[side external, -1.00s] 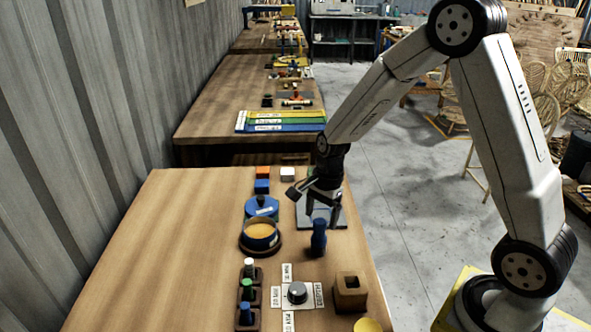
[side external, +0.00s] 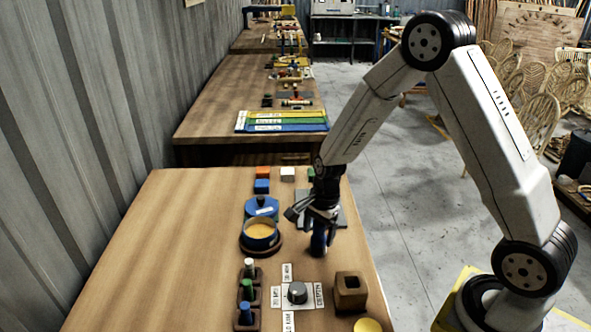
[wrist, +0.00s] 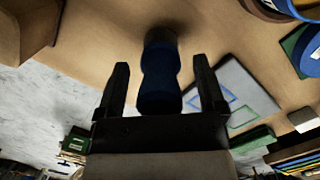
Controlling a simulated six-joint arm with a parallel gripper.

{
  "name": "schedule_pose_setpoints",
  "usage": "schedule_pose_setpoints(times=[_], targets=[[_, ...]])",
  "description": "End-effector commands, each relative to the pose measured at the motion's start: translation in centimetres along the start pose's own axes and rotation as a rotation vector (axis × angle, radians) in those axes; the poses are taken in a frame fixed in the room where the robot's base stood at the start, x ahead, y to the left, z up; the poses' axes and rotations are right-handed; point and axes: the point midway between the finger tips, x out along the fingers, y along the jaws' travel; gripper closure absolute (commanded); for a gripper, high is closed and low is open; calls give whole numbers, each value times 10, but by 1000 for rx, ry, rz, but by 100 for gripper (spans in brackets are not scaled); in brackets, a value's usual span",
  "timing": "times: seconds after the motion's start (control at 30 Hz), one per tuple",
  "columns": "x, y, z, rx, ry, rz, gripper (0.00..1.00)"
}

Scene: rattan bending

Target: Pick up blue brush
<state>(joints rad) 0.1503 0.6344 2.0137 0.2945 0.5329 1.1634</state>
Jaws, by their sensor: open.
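The blue brush (side external: 319,243) stands upright on the bench, its upper part covered by my gripper in the side view. In the wrist view the blue brush (wrist: 160,75) shows as a waisted blue body with a dark end. My gripper (side external: 321,222) is low over it. In the wrist view my gripper (wrist: 161,62) is open, with one finger on each side of the brush and a visible gap on both sides.
A blue-rimmed pot with yellow contents (side external: 260,232) stands left of the brush. A grey plate (side external: 337,212) lies behind it. In front are a wooden block with a hole (side external: 350,292), a grey knob (side external: 297,292) and a rack with small coloured pegs (side external: 247,294).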

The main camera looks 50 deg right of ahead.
Motion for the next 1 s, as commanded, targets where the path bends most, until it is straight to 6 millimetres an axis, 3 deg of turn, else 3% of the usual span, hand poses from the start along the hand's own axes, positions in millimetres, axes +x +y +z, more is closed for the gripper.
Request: schedule_pose_setpoints(times=[0.27,0.5,0.53,0.57,1.0], targets=[[0,0,0,0,0,0,11],[0,0,0,0,0,1,87],[0,0,0,0,0,1,97],[0,0,0,0,0,1,100],[-4,0,0,0,0,2,100]])
